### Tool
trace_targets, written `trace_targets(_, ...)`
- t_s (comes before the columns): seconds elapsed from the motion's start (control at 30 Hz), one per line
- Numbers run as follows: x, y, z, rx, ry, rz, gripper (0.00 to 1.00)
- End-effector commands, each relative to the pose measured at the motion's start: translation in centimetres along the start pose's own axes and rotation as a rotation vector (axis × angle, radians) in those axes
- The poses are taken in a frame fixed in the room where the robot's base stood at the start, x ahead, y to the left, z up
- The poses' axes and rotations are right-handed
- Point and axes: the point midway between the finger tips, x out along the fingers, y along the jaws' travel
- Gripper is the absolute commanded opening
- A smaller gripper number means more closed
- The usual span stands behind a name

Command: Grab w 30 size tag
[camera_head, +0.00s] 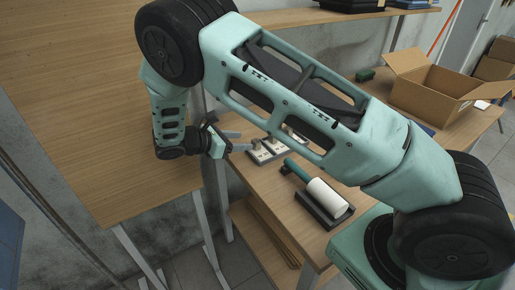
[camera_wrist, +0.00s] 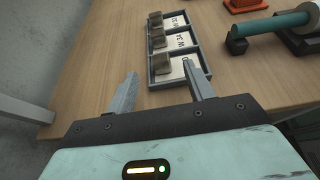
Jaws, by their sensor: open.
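A dark tray (camera_wrist: 205,62) with three compartments in a row lies on the wooden table in the wrist view. Each compartment holds pale size tags with dark print, the near (camera_wrist: 172,75), middle (camera_wrist: 181,41) and far (camera_wrist: 179,20) ones. A small brown block stands at the left of each. The print is too small and turned to tell surely which is w 30. My gripper (camera_wrist: 160,84) is open and empty at the tray's near end, its right finger close to the near compartment. The tray also shows in the head view (camera_head: 254,158), partly behind my arm.
A teal-handled roller with a white roll (camera_head: 327,197) sits right of the tray. An open cardboard box (camera_head: 432,100) stands farther back on the table. An orange object (camera_wrist: 243,4) lies beyond the tray. Table left of the tray is clear.

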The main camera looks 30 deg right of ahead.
Motion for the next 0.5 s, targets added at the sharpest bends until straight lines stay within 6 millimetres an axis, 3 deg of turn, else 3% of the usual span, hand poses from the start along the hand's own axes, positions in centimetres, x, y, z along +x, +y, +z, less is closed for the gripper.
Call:
trace_targets(0.37, 3.6, -0.1, 0.2, -0.002, -0.001, -0.005, 0.53)
trace_targets(0.5, 5.8, 0.0, 0.1, -0.001, 0.000, -0.005, 0.53)
